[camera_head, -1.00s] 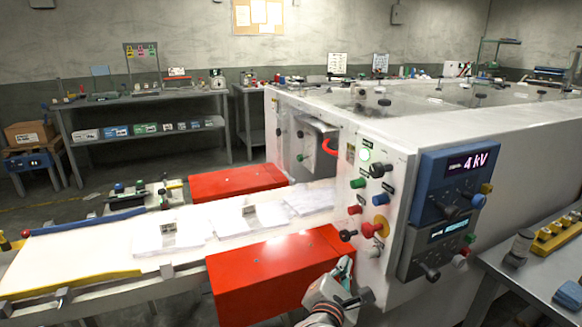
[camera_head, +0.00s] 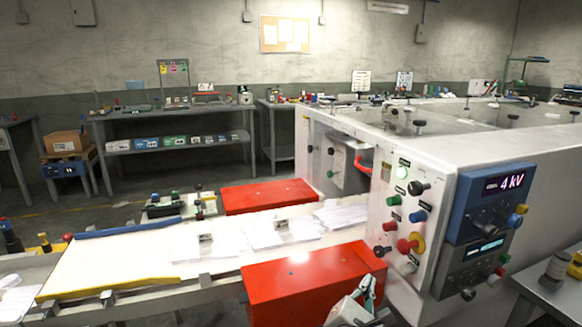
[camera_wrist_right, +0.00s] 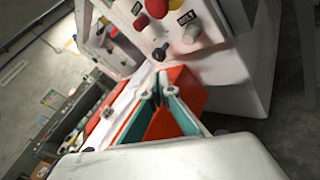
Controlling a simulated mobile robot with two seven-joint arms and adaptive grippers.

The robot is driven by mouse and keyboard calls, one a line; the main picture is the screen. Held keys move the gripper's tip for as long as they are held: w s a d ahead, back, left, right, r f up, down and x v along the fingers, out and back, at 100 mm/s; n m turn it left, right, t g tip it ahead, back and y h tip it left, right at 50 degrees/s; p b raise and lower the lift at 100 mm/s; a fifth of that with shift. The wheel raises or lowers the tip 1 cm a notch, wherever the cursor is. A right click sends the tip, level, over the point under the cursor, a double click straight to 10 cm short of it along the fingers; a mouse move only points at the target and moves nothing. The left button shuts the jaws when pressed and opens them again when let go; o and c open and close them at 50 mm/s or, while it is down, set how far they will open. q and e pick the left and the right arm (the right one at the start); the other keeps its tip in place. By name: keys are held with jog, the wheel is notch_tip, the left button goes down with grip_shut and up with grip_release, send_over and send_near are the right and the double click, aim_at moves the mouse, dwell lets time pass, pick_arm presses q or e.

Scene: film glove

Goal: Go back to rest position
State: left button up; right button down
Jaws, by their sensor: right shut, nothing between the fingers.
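My right gripper (camera_head: 368,290) shows at the bottom edge of the head view, in front of the near red block and below the machine's control panel. In the right wrist view its fingers (camera_wrist_right: 158,88) come together at the tips with nothing between them. The near red block (camera_head: 300,283) lies behind the fingers there. My left gripper is not in view.
The white machine (camera_head: 440,150) stands right, with knobs, a red-on-yellow button (camera_head: 409,243) and a "4 kV" display (camera_head: 503,183). A conveyor (camera_head: 125,262) carries white packs (camera_head: 272,233) between two red blocks. A grey table (camera_head: 545,292) stands at lower right.

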jog(key=s+a+f+n+t+y+p, duration=0.2)
jog(key=s+n+t+y, duration=0.55)
jog(key=n, duration=1.95)
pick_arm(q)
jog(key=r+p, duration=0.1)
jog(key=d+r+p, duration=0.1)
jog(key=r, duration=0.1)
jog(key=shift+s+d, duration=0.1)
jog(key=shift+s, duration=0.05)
pick_arm(e)
jog(key=s+d+f+n+g+y, duration=0.1)
jog(key=s+d+f+n+g, duration=0.1)
jog(key=s+f+n+g, duration=0.4)
jog(key=s+d+f+n+g+y, duration=0.1)
jog(key=s+f+n+g, duration=0.5)
jog(key=s+f+n, duration=1)
jog(key=shift+s+d+f+n, duration=0.25)
jog(key=shift+s+d+n, duration=0.2)
jog(key=shift+s+n, duration=0.75)
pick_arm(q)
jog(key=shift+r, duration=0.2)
pick_arm(e)
jog(key=shift+y, duration=0.25)
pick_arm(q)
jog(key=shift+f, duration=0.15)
